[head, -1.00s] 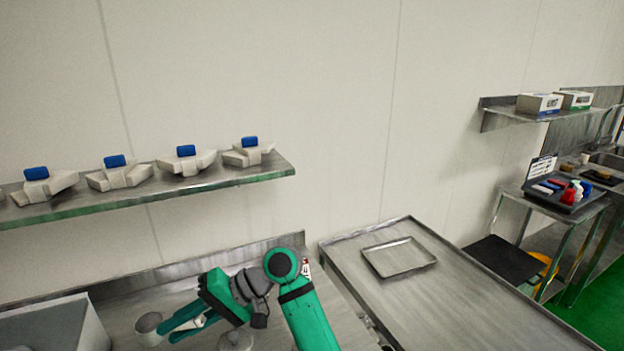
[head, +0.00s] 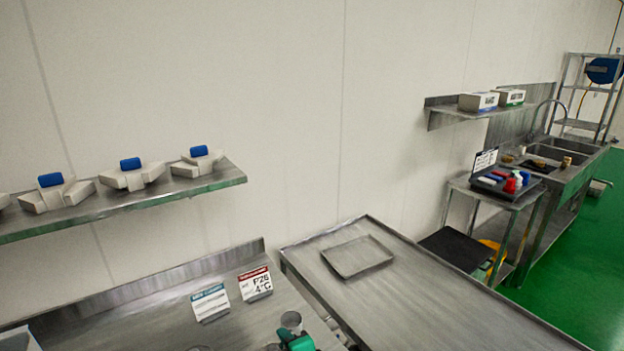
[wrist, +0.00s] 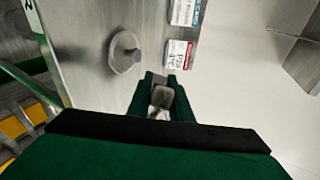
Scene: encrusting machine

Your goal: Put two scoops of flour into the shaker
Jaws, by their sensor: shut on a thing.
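My gripper (head: 297,338) shows at the bottom edge in the head view, over the steel worktop. In the wrist view my gripper (wrist: 161,85) is shut on a small grey metal thing, which looks like the scoop (wrist: 162,97). A grey cup-like end of the scoop (head: 291,320) shows just above the gripper in the head view. I cannot see whether flour is in it. A round grey metal thing with a raised middle (wrist: 124,52) stands on the worktop in the wrist view, apart from the gripper. I cannot tell if it is the shaker. No flour is visible.
Two label signs (head: 210,302) (head: 255,283) stand at the back of the worktop. A table with a shallow steel tray (head: 357,256) is to the right. A shelf (head: 120,202) with several white-and-blue parts is above left. A bin's corner (head: 18,340) shows at bottom left.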

